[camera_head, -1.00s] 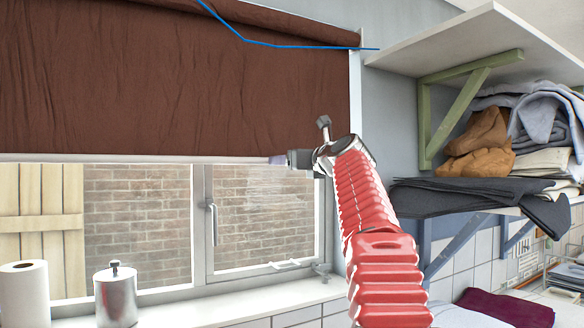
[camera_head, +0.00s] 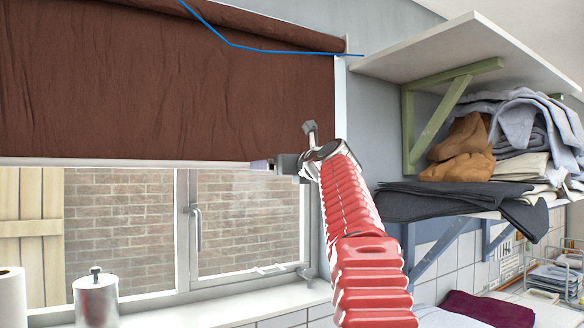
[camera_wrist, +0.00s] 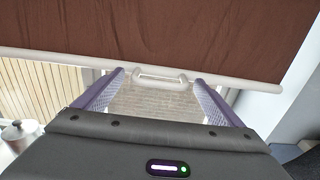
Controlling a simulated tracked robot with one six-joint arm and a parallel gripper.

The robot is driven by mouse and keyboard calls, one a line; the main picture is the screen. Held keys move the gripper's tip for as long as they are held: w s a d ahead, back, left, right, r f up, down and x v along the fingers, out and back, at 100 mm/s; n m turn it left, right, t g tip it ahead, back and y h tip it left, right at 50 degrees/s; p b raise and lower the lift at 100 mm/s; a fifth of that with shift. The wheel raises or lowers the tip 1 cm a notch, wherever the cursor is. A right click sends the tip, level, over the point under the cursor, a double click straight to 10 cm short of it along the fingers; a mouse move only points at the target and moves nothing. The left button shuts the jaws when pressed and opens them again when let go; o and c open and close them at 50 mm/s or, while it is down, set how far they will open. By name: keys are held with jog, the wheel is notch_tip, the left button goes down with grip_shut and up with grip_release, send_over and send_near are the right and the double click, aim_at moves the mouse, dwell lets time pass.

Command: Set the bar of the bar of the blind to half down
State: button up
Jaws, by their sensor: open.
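The brown blind (camera_head: 170,90) hangs over the upper part of the window, and its white bottom bar (camera_head: 110,163) runs level across the glass. In the wrist view the bar (camera_wrist: 250,85) slants slightly, with a pale loop handle (camera_wrist: 160,76) at its middle. My gripper (camera_wrist: 159,80) is open, its two purple fingers on either side of the handle. I cannot tell whether they touch it. In the head view my gripper (camera_head: 262,165) is at bar height near the blind's right side, its fingers partly hidden.
The window (camera_head: 190,225) has a handle (camera_head: 197,228) below the bar. A metal canister (camera_head: 96,298) and a paper roll (camera_head: 10,297) stand on the sill. Shelves (camera_head: 470,65) with folded cloths (camera_head: 465,150) are at the right. A blue line (camera_head: 250,46) crosses the blind's top.

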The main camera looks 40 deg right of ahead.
jog(key=s+a, duration=0.1)
jog(key=s, duration=1.2)
jog(key=shift+a, duration=0.4)
